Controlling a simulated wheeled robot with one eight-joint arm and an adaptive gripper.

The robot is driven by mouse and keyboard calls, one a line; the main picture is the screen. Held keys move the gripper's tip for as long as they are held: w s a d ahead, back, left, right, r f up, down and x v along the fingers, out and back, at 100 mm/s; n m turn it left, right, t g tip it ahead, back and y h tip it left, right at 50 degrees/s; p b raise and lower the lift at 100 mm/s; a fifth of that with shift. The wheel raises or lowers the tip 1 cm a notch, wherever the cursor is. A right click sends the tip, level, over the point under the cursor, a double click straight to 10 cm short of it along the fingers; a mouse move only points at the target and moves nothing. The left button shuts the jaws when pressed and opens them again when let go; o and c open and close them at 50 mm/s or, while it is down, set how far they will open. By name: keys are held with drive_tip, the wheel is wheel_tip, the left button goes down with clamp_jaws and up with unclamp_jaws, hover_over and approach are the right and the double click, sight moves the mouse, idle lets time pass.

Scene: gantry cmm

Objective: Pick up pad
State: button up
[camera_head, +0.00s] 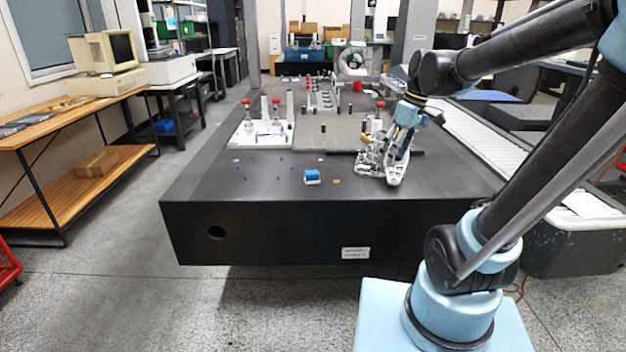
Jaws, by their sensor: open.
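A small block (312,177), blue on top with a white lower edge, lies near the front edge of the black table (250,200). It is the only pad-like thing I can make out, and I cannot tell for certain that it is the pad. My gripper (379,178) is open, low over the table to the right of the block and apart from it. I see nothing between its fingers. A small tan piece (337,182) lies on the table between the block and my gripper.
A white fixture plate (262,135) with red-topped posts stands at the left of the table. A grey plate (325,138) with upright parts lies behind the block. Several tiny blue bits lie left of the block. The table's front strip is mostly clear.

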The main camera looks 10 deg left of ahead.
drive_tip(key=w+a+r+n+g, duration=0.1)
drive_tip(key=w+a+r+n, duration=0.1)
drive_tip(key=w+a+n, duration=0.6)
drive_tip(key=n+g+y, duration=0.1)
drive_tip(key=n, duration=0.1)
approach(312, 172)
drive_tip(key=x, duration=0.5)
drive_tip(key=shift+d, duration=0.1)
drive_tip(key=shift+x, duration=2.65)
drive_tip(key=shift+w, duration=0.15)
drive_tip(key=shift+c, duration=0.3)
drive_tip(key=c, duration=1.2)
wheel_tip(312, 172, up, 10)
drive_tip(key=shift+r, duration=0.1)
